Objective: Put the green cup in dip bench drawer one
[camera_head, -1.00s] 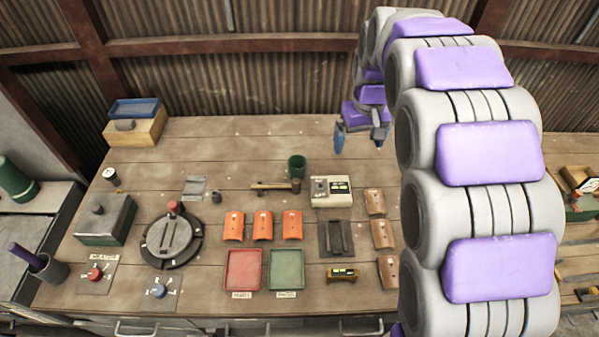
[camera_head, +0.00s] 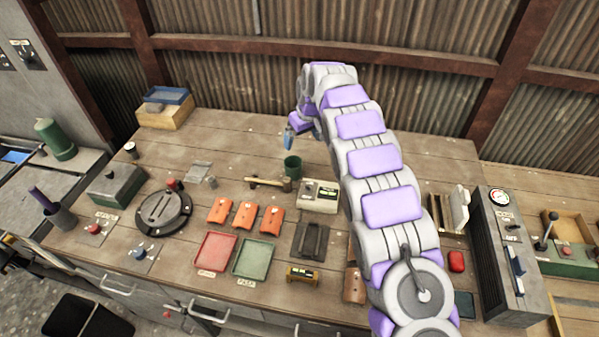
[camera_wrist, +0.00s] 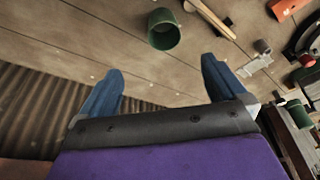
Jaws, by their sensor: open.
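The green cup (camera_head: 292,166) stands upright toward the back of the wooden bench, behind a hammer. It also shows in the wrist view (camera_wrist: 163,30), ahead of the fingers and between their lines. My gripper (camera_wrist: 158,80) is open and empty, its two blue fingers apart. In the head view my gripper (camera_head: 290,139) hangs just above and behind the cup, not visibly touching it. Drawer fronts with handles, including one drawer (camera_head: 207,314), show under the front edge of the bench (camera_head: 160,285); I cannot tell which is drawer one.
A hammer (camera_head: 268,183) and a grey meter box (camera_head: 318,195) lie close to the cup. Orange tiles (camera_head: 244,216), a red tray (camera_head: 215,252) and a green tray (camera_head: 254,258) are nearer the front. A gauge box (camera_head: 510,255) stands at the right.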

